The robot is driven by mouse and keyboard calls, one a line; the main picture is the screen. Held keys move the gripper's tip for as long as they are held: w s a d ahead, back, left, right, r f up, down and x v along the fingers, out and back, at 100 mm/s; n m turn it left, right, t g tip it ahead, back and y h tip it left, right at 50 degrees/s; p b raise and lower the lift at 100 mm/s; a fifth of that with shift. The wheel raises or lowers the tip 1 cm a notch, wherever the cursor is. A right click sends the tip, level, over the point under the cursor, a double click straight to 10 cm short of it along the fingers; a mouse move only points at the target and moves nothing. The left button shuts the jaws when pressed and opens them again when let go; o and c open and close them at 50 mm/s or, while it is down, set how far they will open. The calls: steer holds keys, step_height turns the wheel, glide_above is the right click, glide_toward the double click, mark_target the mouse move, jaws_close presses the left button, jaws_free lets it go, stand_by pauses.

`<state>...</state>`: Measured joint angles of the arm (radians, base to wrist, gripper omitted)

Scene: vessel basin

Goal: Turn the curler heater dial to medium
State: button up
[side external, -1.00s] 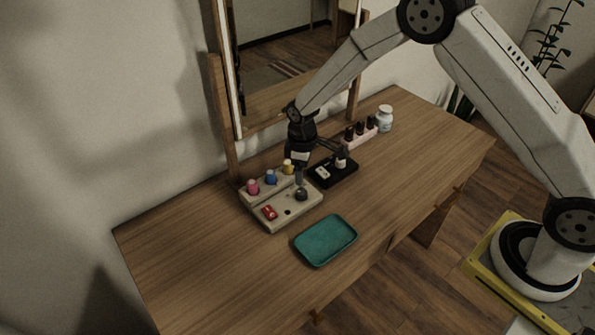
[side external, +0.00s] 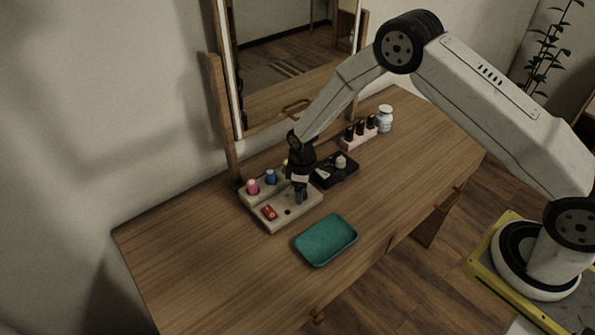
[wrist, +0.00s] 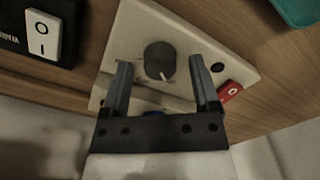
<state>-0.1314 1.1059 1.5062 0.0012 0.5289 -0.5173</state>
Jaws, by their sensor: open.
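The curler heater (side external: 268,221) is a cream box on the desk, with a raised back row holding a pink roller (side external: 252,187) and a blue roller (side external: 270,177). A yellow one is mostly hidden behind my gripper. The dark round dial (wrist: 160,60) shows in the wrist view, its pale mark pointing toward the lower right. My gripper (wrist: 160,66) is open, with one finger on each side of the dial; I cannot tell whether they touch it. In the side view my gripper (side external: 300,197) points down over the heater and covers the dial.
A red rocker switch (side external: 269,213) and a small dark hole are beside the dial. A black box (side external: 335,169) with a white switch (wrist: 42,36) stands close by. A teal tray (side external: 326,241) lies in front. A pink bottle rack (side external: 358,138) and white jar (side external: 385,119) stand farther back.

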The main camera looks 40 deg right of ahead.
steer(key=shift+f, duration=0.2)
jaws_close()
steer(key=shift+m, duration=0.3)
steer(key=m, duration=0.9)
stand_by(0.4)
stand_by(0.5)
